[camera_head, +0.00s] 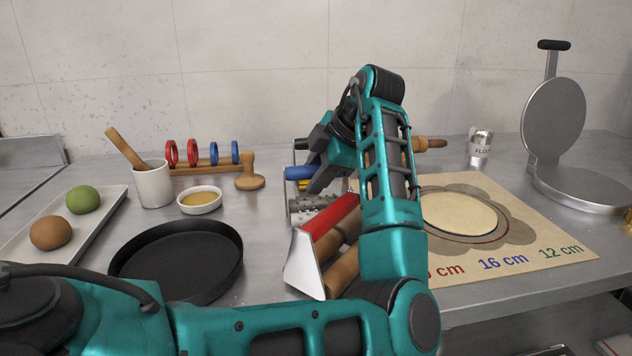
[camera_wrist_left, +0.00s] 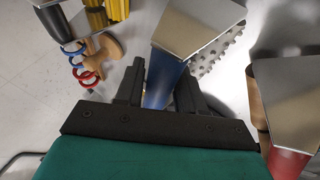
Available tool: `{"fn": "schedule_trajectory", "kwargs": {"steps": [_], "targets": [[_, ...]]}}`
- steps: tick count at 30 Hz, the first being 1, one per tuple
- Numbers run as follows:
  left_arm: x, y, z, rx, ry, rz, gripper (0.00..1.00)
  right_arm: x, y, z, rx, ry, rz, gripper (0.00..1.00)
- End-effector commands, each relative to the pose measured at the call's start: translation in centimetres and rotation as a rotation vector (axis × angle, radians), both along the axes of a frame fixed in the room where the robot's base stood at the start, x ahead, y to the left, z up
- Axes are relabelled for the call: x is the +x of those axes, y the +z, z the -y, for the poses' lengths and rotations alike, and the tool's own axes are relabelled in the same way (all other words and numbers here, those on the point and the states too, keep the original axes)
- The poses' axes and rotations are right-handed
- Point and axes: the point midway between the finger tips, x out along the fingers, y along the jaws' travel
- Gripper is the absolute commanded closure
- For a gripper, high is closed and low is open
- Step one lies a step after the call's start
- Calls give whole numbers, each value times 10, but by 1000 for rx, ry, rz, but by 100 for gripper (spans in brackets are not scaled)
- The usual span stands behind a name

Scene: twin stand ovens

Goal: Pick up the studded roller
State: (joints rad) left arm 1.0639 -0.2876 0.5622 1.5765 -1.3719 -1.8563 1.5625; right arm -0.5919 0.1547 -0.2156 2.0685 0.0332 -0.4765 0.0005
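The studded roller (camera_head: 314,202) is grey with small bumps and lies in a rack among other rollers, between a blue roller (camera_head: 299,173) and a red roller (camera_head: 333,216). My forearm hides part of the rack. In the wrist view the studded roller (camera_wrist_left: 217,54) shows partly, to the right of the fingers, behind a metal end plate (camera_wrist_left: 195,28). My left gripper (camera_head: 314,163) is open over the rack. In the wrist view its fingers (camera_wrist_left: 160,90) stand either side of a blue part (camera_wrist_left: 164,78); I cannot tell whether they touch it. My right gripper is not in view.
A ring holder (camera_head: 215,166) stands behind. A dough mat (camera_head: 530,225) and a waffle iron (camera_head: 553,120) are right.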

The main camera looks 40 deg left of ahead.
Motion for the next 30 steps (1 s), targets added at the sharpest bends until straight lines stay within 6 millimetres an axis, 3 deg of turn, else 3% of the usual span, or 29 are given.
{"fn": "schedule_trajectory", "kwargs": {"steps": [12, 24, 30], "targets": [[0, 0, 0, -1, 0, 1, 100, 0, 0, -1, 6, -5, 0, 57], [0, 2, 0, 1, 0, 2, 100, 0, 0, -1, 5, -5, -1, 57], [1, 17, 0, 4, 0, 5, 100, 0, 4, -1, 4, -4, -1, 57]]}}
